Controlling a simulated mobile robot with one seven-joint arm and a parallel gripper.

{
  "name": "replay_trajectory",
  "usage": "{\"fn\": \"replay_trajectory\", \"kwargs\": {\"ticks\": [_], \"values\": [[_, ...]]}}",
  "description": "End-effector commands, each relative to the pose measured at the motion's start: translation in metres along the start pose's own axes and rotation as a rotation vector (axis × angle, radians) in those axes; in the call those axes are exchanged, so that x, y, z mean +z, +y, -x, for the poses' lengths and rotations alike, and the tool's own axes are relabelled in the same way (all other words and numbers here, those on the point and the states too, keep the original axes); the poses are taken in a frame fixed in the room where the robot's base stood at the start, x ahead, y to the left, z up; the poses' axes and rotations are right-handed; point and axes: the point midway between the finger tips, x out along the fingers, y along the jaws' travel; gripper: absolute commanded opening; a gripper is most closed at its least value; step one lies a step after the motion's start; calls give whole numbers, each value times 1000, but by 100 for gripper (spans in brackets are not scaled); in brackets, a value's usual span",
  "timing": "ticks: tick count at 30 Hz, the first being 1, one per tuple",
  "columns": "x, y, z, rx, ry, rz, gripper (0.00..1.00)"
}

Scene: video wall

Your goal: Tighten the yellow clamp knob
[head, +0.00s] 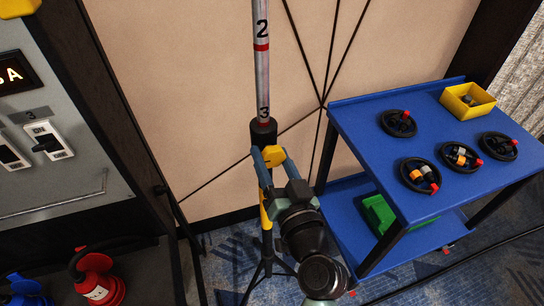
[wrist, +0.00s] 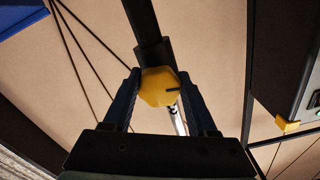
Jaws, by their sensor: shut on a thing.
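The yellow clamp knob (head: 274,156) is on the black collar (head: 263,132) of an upright stand pole with red bands and the numbers 2 and 3. My gripper (head: 270,158) is at the knob, with one finger on each side of it. In the wrist view the knob (wrist: 159,86) is many-sided, with a dark mark at its right, and sits between the two fingertips of my gripper (wrist: 160,84). The gripper is shut on the knob. My arm hides part of the lower stand.
A blue cart (head: 350,118) at right holds several black handwheels and a yellow bin (head: 467,101); a green object (head: 380,212) lies on its lower shelf. A grey switch panel (head: 70,130) is at left, above a red extinguisher-like object (head: 97,280). Tripod legs (head: 262,270) spread below.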

Motion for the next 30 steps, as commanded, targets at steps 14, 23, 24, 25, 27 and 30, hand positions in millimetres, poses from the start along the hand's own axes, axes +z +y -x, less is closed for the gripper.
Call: {"fn": "replay_trajectory", "kwargs": {"ticks": [14, 23, 24, 25, 27, 30], "values": [[0, 0, 0, 1, -1, 1, 88], [2, 2, 19, 3, -1, 1, 88], [3, 2, 26, 3, -1, 2, 88], [3, 2, 32, 4, -2, 3, 88], [4, 2, 47, 4, -1, 2, 88], [4, 3, 70, 5, -2, 1, 88]]}}
